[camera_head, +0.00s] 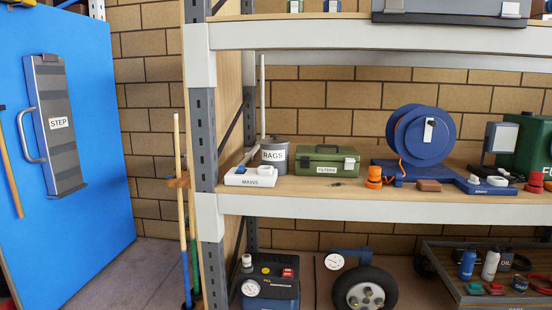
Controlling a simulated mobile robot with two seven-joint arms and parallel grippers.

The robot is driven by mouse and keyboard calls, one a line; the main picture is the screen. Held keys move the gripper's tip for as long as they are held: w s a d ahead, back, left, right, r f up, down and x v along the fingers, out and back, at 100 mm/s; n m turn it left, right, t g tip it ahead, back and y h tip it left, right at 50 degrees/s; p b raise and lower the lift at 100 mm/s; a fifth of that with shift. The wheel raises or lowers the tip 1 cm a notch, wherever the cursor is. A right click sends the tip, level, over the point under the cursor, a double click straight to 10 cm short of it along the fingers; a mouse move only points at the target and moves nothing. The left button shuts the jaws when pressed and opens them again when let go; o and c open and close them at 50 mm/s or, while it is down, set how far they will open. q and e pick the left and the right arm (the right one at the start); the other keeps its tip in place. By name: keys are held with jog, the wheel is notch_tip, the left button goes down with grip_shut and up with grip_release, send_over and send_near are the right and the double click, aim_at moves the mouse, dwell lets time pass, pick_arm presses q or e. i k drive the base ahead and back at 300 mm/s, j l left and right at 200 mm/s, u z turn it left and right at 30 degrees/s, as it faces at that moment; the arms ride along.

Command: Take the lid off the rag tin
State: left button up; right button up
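The rag tin (274,166), a grey round tin with a white RAGS label, stands upright near the left end of the middle shelf. Its grey lid (275,141) sits on top. The white MAINS block (236,180) stands in front of the tin and to its left, hiding part of its lower body. Neither of my grippers is in view.
A green FILTERS box (327,161) stands just right of the tin. An orange item (373,178) and a blue reel (420,138) are farther right. The grey shelf post (205,140) rises to the left. The upper shelf (330,34) runs overhead.

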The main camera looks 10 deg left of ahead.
aim_at(274, 140)
jog(key=i+l, duration=0.2)
jog(key=i, duration=0.2)
jog(key=i+l, duration=0.2)
jog(key=i, duration=0.2)
jog(key=i+l+z, duration=0.1)
jog(key=i, duration=0.3)
jog(key=l, duration=0.1)
